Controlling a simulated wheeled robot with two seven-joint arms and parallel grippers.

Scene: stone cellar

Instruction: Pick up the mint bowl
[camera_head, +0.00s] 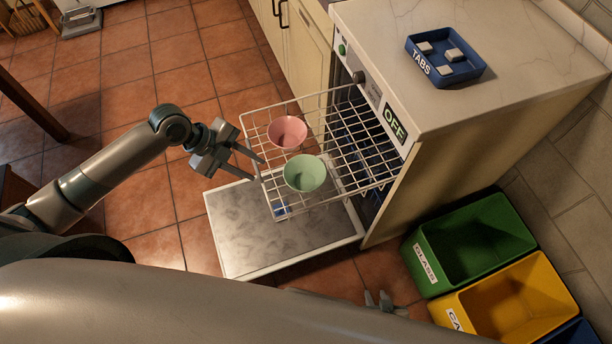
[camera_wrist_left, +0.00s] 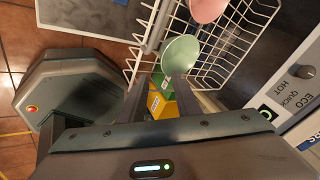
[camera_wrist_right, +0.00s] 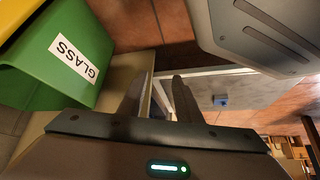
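The mint bowl (camera_head: 305,173) sits in the pulled-out white wire rack (camera_head: 333,100), near its front edge. It also shows in the left wrist view (camera_wrist_left: 181,56), ahead of the fingers. A pink bowl (camera_head: 287,132) sits beside it in the rack, further back. My left gripper (camera_head: 257,169) is open and empty, just left of the rack, its fingers pointing toward the mint bowl without touching it. My right gripper (camera_head: 378,298) is low near the bottom of the head view, mostly hidden by my body. The right wrist view shows its fingers (camera_wrist_right: 158,92) apart with nothing between them.
The dishwasher door (camera_head: 275,235) lies open below the rack. A blue TABS tray (camera_head: 445,57) stands on the counter (camera_head: 520,40). A green GLASS bin (camera_head: 470,245) and a yellow bin (camera_head: 520,300) stand at the right. Tiled floor is open on the left.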

